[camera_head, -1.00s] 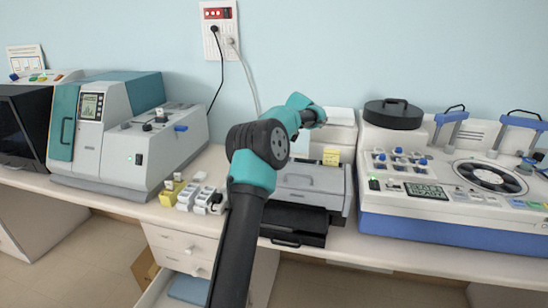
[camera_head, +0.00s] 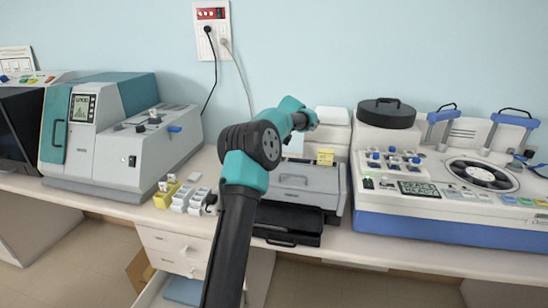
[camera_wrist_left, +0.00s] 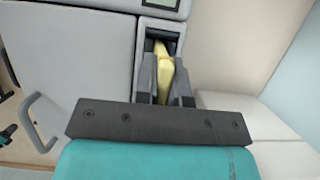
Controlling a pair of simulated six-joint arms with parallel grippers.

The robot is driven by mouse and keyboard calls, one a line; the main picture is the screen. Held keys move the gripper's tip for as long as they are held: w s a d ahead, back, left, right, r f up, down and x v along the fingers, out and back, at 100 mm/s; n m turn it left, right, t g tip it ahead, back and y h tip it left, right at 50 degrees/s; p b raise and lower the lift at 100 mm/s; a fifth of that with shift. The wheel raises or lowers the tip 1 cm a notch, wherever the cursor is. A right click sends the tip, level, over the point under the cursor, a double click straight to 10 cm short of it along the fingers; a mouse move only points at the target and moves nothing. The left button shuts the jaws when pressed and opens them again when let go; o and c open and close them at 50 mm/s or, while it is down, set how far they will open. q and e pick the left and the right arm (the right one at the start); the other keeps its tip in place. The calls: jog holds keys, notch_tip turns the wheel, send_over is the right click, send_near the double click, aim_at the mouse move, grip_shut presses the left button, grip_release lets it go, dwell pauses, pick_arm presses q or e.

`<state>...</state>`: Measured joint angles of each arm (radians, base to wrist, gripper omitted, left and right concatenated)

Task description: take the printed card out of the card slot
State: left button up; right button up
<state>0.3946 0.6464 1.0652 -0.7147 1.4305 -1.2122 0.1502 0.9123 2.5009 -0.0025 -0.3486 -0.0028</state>
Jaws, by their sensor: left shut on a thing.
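In the left wrist view the printed card (camera_wrist_left: 165,66) is a narrow yellow piece standing in the dark card slot (camera_wrist_left: 171,25) of a grey machine. My left gripper (camera_wrist_left: 165,88) is shut on it, one grey finger on each side. The card's upper end in this view is still within the slot opening. In the head view the grey machine (camera_head: 300,183) stands at the middle of the bench. My right gripper is in neither view.
A black tray (camera_head: 288,222) sticks out in front. A white-and-blue instrument (camera_head: 440,205) stands right, a grey-and-teal one (camera_head: 135,165) left, with small blocks (camera_head: 184,195) between.

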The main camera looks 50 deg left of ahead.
pick_arm(q)
grip_shut()
notch_tip(320, 180, up, 10)
dwell(0.6)
dwell(0.4)
